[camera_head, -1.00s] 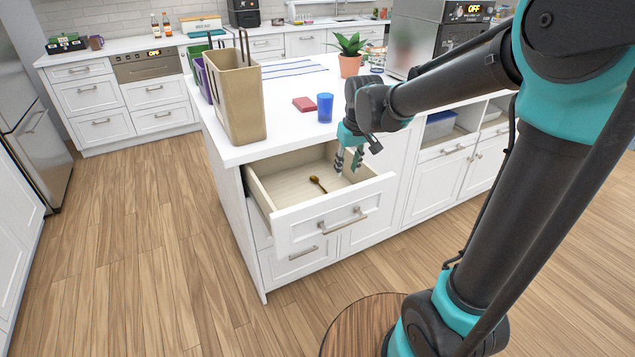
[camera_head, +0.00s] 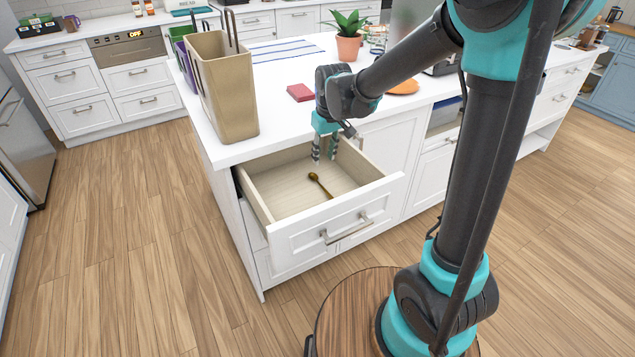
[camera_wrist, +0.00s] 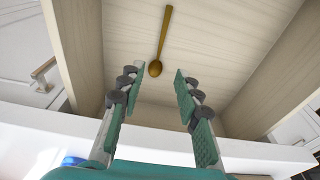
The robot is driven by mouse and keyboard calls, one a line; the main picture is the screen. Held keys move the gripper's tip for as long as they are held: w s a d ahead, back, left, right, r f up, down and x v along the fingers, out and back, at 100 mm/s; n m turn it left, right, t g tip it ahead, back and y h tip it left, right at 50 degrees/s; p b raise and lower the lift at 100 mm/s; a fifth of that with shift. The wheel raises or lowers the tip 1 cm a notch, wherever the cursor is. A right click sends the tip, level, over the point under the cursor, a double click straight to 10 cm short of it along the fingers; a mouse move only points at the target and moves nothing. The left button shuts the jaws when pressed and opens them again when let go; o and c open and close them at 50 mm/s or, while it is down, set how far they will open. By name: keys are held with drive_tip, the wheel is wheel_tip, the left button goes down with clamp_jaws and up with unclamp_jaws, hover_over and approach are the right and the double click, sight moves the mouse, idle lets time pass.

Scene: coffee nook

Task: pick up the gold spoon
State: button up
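The gold spoon (camera_head: 320,185) lies on the bare floor of the open drawer (camera_head: 286,225). In the wrist view the spoon (camera_wrist: 161,42) has its bowl toward the gripper and its handle pointing away. My gripper (camera_head: 324,160) points down over the back part of the drawer, behind the spoon in the head view. In the wrist view its two fingers (camera_wrist: 157,80) are apart with nothing between them, and the spoon's bowl appears just beyond the fingertips. The spoon is fully visible in both views.
The drawer walls stand around the gripper, and the white counter (camera_head: 270,142) edge is close behind it. The drawer holds only the spoon.

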sight(321, 185)
drive_tip(key=f, duration=0.8)
drive_tip(key=w+a+f, duration=0.1)
drive_tip(key=f, duration=0.3)
drive_tip(key=shift+w, duration=0.1)
drive_tip(key=shift+f, duration=0.1)
clamp_jaws()
